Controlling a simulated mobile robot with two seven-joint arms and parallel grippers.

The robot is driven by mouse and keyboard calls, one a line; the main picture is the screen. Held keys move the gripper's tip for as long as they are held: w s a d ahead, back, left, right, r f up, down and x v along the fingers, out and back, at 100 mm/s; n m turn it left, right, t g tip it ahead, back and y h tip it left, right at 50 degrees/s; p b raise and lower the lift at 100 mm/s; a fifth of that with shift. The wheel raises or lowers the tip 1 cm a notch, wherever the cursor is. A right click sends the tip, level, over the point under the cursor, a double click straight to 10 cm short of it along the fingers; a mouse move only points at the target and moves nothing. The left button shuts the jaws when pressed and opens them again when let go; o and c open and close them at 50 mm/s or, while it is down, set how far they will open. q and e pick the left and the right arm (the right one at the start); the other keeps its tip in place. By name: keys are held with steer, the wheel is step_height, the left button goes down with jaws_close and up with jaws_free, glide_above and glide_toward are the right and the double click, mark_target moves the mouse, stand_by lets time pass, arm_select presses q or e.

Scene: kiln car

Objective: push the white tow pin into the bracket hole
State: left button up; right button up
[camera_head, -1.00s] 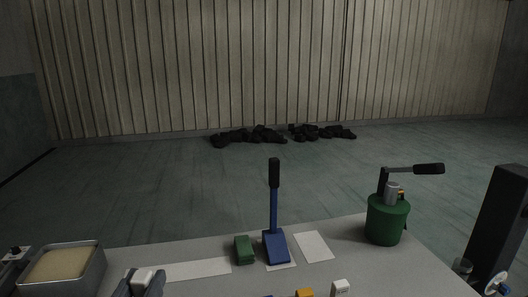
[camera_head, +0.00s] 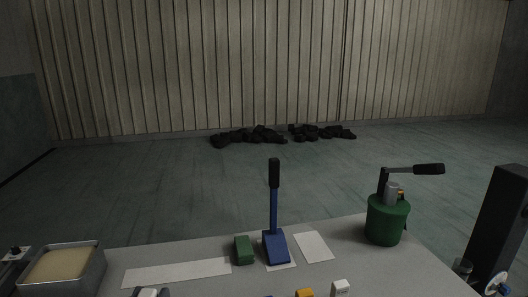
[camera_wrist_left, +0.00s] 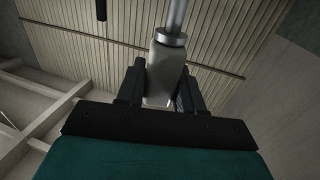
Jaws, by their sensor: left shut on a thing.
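My left gripper (camera_head: 150,293) shows only at the bottom edge of the head view, with a small white top of the held piece between its dark fingers. In the left wrist view, the gripper (camera_wrist_left: 160,88) is shut on the white tow pin (camera_wrist_left: 163,72), a pale block with a round metal shaft and collar pointing up in that picture. I cannot make out the bracket hole in either view. My right gripper is not in view.
A grey table holds a metal tray (camera_head: 97,268) of tan material, a green block (camera_head: 244,250), a blue lever (camera_head: 274,215), a white block (camera_head: 340,288), an orange block (camera_head: 304,293) and a green pump (camera_head: 387,222). A black post (camera_head: 497,225) stands right. White sheets (camera_head: 178,272) lie flat.

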arm_select(q)
steer(key=shift+d, duration=0.1)
stand_by(0.3)
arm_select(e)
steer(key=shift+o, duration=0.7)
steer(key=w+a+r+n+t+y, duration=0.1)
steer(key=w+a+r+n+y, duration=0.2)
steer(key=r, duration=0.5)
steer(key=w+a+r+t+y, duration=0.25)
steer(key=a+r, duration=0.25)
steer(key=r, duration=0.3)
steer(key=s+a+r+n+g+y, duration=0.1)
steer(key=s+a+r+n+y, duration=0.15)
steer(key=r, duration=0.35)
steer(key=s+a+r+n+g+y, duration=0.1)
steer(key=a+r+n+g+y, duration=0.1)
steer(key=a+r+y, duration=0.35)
arm_select(q)
steer(key=s+d+r+m+g+h, duration=0.2)
steer(key=d+r+m+g+h, duration=0.2)
steer(key=d+r+m+h, duration=0.4)
steer(key=d+r+h, duration=0.1)
steer(key=d+h, duration=0.2)
steer(key=d, duration=0.2)
steer(key=shift+h, duration=0.3)
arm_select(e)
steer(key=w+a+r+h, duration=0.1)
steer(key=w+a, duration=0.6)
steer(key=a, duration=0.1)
